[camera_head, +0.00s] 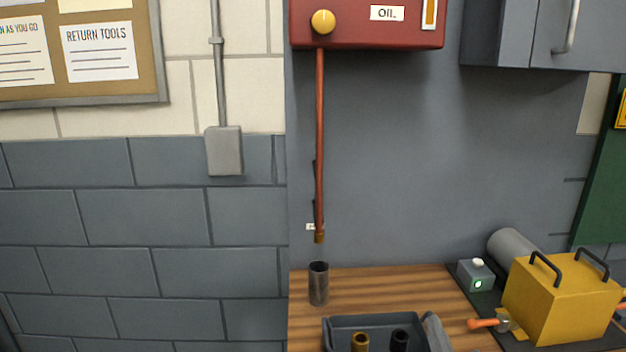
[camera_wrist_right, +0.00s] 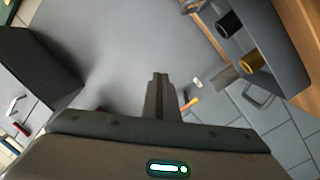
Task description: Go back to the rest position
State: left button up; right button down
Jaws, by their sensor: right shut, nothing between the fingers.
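My right gripper (camera_wrist_right: 160,78) shows in the right wrist view, with its fingers together and nothing between them. It hangs over a grey area, apart from the dark tray (camera_wrist_right: 262,22) at the upper right of that view. In the head view I cannot make out either gripper clearly. The yellow casing (camera_head: 548,304), with two black handles on top, stands closed on a dark mat at the right of the wooden bench. An orange-handled part (camera_head: 485,323) sits at its left side. My left gripper is in neither view.
The dark tray (camera_head: 368,321) at the bench front holds a brass cylinder (camera_head: 360,342) and a black cylinder (camera_head: 399,340). A metal cup (camera_head: 318,284) stands below the pipe of the red oil box (camera_head: 365,25).

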jog(key=s+f+m+g, duration=0.2)
jog(key=s+f+g, duration=0.3)
jog(key=f, duration=0.5)
jog(key=s+f+m+g+y, duration=0.1)
jog(key=s+f+g, duration=0.2)
jog(key=s+f, duration=0.55)
jog(key=s+a+f+m+g, duration=0.1)
jog(key=s+f+g, duration=0.3)
jog(key=s, duration=0.7)
jog(key=s+f+m+g+y, duration=0.1)
jog(key=s+f+g, duration=0.1)
jog(key=s+f, duration=0.6)
jog(key=s+a+f+x, duration=0.1)
jog(key=s+x, duration=0.1)
jog(key=x, duration=0.9)
jog(key=s+a+f+x, duration=0.1)
jog(key=s+x, duration=0.2)
jog(key=x, duration=0.8)
jog(key=s+f, duration=0.5)
jog(key=f, duration=0.4)
jog(key=s+f+n, duration=0.1)
jog(key=s+f, duration=0.4)
jog(key=f, duration=0.4)
jog(key=shift+d+t+y, duration=0.2)
jog(key=shift+t+y, duration=0.1)
jog(key=shift+y, duration=0.1)
